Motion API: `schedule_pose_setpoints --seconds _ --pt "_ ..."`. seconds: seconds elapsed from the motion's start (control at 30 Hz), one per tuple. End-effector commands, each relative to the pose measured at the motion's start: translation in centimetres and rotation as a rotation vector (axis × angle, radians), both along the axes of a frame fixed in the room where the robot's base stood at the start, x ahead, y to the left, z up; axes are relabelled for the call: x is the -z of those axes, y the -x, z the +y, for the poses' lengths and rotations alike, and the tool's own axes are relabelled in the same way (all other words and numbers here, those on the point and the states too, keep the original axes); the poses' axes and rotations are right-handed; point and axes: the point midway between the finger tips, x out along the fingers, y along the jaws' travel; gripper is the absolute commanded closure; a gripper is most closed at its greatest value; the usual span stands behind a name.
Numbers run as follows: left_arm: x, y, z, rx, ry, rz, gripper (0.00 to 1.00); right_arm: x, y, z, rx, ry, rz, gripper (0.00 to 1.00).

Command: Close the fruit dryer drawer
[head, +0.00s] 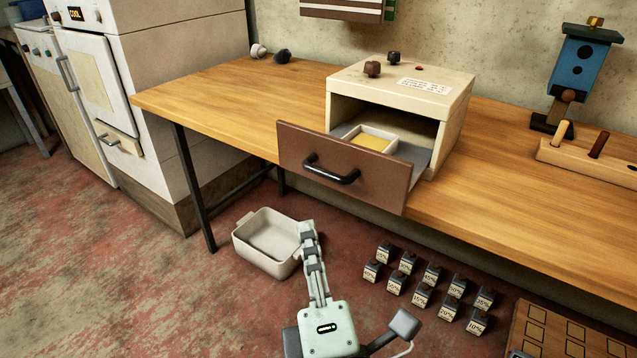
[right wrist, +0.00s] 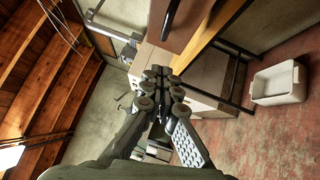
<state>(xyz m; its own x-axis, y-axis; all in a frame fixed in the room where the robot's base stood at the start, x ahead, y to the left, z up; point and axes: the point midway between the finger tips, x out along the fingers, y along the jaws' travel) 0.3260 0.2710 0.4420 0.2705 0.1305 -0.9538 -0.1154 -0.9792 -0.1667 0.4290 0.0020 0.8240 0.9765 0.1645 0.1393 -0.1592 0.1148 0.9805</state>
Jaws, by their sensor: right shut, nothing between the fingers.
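The fruit dryer (head: 455,95) is a cream box with two dark knobs and a label on top, standing on the wooden table. Its drawer (head: 388,180) has a brown front with a black bar handle (head: 331,170) and is pulled well out, past the table's front edge. A pale tray with yellow contents (head: 372,142) lies inside it. My right gripper (head: 307,230) is shut and empty, below and in front of the drawer, apart from it. In the right wrist view the shut fingers (right wrist: 164,76) point toward the drawer front (right wrist: 186,22), partly seen at the top.
The wooden table (head: 215,100) has clear space left of the dryer. A blue birdhouse-like object (head: 583,60) and a wooden peg block (head: 590,162) stand to the right. A white bin (head: 268,265) and several small labelled blocks (head: 420,296) are on the floor. A white oven (head: 98,85) stands left.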

Motion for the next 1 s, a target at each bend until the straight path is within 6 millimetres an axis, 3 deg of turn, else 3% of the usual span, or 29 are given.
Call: schedule_pose_setpoints --seconds 0.23,0.4,1.0 --pt "2.5 0.0 -0.2 -0.001 0.018 0.012 0.00 -1.1 -5.3 0.9 0.001 0.002 -0.002 1.00" --pt "4.0 0.2 -0.3 -0.002 0.026 0.018 0.00 -1.4 -7.1 -0.8 0.000 0.004 -0.001 1.00" --pt "4.8 0.2 -0.3 -0.002 0.031 0.020 0.00 -1.4 -8.1 -1.6 -0.001 0.000 0.002 1.00"
